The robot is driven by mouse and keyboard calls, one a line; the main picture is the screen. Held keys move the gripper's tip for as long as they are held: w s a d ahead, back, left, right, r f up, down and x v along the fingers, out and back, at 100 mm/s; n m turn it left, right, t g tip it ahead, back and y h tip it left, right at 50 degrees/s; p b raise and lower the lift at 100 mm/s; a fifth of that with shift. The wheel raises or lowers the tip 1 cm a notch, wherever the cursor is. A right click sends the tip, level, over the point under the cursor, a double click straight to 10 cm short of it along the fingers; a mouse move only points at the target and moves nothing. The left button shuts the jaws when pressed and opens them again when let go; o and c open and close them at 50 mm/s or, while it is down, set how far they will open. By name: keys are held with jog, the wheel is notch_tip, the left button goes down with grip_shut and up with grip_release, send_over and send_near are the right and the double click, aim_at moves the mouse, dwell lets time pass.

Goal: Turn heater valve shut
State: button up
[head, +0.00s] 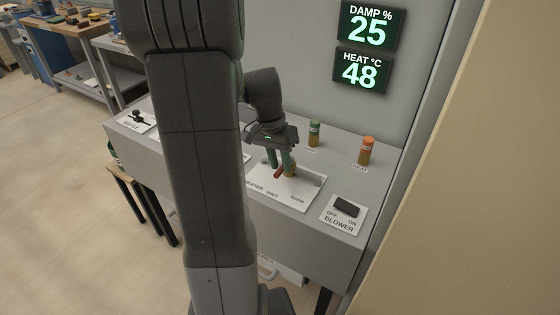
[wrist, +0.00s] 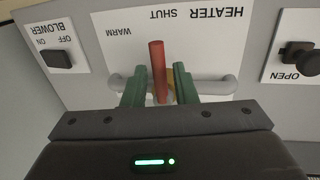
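The heater valve has a red lever (head: 279,173) and a brass-coloured body (head: 290,170) on a white plate (head: 296,197) marked HEATER, SHUT and WARM. In the wrist view the red lever (wrist: 158,70) stands between the green fingers of my gripper (wrist: 159,67), with a narrow gap on each side. Its free end points roughly toward the word SHUT. The brass body is mostly hidden behind the lever and right finger. In the head view my gripper (head: 279,157) reaches down over the valve, fingers apart.
A BLOWER switch (head: 346,207) sits on the right of the bench. A green-topped post (head: 314,133) and an orange-topped post (head: 367,150) stand behind the valve. A black-handled control (head: 141,120) is at the left. Wall displays read DAMP 25 (head: 370,28) and HEAT 48 (head: 361,71).

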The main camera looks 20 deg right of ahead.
jog(key=shift+o, duration=0.7)
notch_tip(320, 180, up, 14)
jog(key=w+a, duration=0.1)
jog(key=w, duration=0.1)
jog(key=shift+a+f, duration=0.25)
jog(key=shift+a, duration=0.1)
jog(key=f, duration=0.4)
jog(key=s+d+f, duration=0.1)
jog(key=f, duration=0.4)
jog(key=s+f, duration=0.1)
jog(key=f, duration=0.3)
jog(key=shift+d+f, duration=0.35)
jog(key=shift+r, duration=0.15)
